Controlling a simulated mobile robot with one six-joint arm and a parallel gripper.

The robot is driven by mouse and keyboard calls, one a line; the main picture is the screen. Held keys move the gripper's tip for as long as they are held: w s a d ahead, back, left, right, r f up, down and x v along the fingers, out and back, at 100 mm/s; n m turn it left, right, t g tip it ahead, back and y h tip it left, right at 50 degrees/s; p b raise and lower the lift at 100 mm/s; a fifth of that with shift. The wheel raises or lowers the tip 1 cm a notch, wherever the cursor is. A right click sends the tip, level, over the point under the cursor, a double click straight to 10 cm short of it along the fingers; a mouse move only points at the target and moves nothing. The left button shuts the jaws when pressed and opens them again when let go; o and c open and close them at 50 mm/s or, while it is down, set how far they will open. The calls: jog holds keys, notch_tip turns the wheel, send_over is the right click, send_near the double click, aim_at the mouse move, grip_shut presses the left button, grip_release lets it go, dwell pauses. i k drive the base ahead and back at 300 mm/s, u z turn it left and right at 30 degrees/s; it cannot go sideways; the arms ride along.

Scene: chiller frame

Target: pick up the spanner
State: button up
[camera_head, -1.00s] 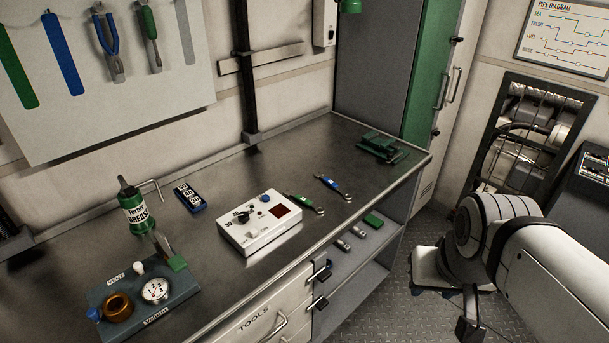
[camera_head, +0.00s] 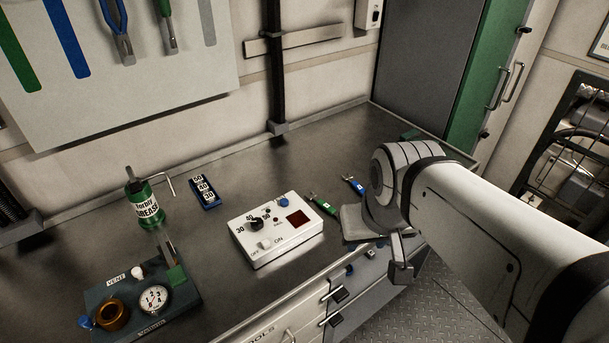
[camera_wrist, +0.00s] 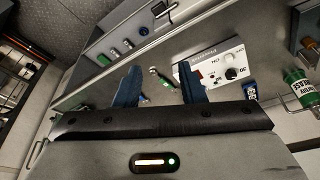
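Two spanners lie on the metal bench in the head view: a green-handled spanner (camera_head: 323,204) just right of the white control box, and a blue-handled spanner (camera_head: 354,185) farther right, close to my arm. In the wrist view, my gripper (camera_wrist: 160,88) is open, its two blue fingers wide apart with nothing held. The green-handled spanner (camera_wrist: 164,79) shows between the fingers, apparently beyond them on the bench. The blue-handled spanner is not clear in the wrist view. In the head view, my arm hangs over the bench's front edge, and the fingers cannot be made out.
The white control box (camera_head: 277,229) stands beside the green-handled spanner. A blue number block (camera_head: 205,192), a green grease bottle (camera_head: 145,204) and a gauge block (camera_head: 185,285) stand farther left. The bench behind the spanners is clear.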

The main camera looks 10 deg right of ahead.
aim_at(329, 208)
jog(key=u, duration=2.35)
jog(key=k, duration=1.05)
jog(key=z, duration=1.35)
jog(key=i, duration=1)
